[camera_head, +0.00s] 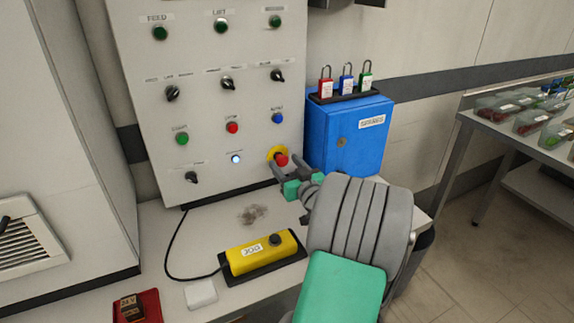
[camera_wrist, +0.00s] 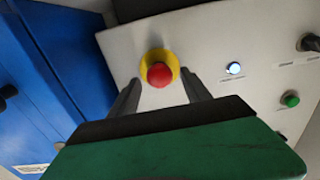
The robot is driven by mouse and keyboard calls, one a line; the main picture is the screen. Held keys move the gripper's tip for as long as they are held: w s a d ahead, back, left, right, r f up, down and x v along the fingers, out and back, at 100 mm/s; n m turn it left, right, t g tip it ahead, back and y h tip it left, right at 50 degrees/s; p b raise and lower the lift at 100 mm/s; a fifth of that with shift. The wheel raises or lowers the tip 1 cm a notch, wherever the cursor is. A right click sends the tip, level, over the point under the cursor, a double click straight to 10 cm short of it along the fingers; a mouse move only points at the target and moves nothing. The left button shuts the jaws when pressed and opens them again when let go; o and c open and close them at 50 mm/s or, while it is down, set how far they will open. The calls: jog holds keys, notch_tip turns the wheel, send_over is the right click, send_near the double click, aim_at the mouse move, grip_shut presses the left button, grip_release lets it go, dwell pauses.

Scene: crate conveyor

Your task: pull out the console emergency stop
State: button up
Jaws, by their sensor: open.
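The emergency stop is a red mushroom button on a yellow collar at the lower right of the console (camera_head: 207,75). In the head view the emergency stop (camera_head: 281,158) sits just beyond my fingers and is partly covered by them. In the wrist view the emergency stop (camera_wrist: 158,74) is fully visible, a little above the middle. My gripper (camera_head: 288,165) points at it. In the wrist view my gripper (camera_wrist: 160,92) is open, with one finger on each side below the button. The fingers do not hold it; the exact gap in depth is hard to tell.
A blue cabinet (camera_head: 325,135) labelled SPARES stands right of the console, close to my gripper, with three padlocks on top. A lit white button (camera_head: 236,159) is left of the stop. A yellow JOG box (camera_head: 262,252) lies on the counter below.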

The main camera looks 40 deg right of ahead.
jog(key=v, duration=0.7)
jog(key=shift+s, duration=0.4)
jog(key=shift+a, duration=0.15)
jog(key=w+a+r+n+g+y+p, duration=0.1)
jog(key=w+a+n+g+y+p, duration=0.3)
jog(key=a, duration=0.6)
jog(key=w+a+r+n+g+y+p, duration=0.1)
jog(key=w+a+r+g+y+p, duration=0.3)
jog(key=a, duration=0.6)
jog(key=s+a+r+m+g+h+p, duration=0.1)
jog(key=s+a+r+g+p, duration=0.2)
jog(key=s+a+p, duration=0.2)
jog(key=s+a+r+g+h+p, duration=0.2)
jog(key=s+a+p, duration=0.4)
jog(key=s, duration=0.5)
jog(key=shift+a+r+m+g, duration=0.4)
jog(key=shift+a+r+g, duration=0.25)
jog(key=shift+a, duration=0.5)
jog(key=shift+c, duration=0.3)
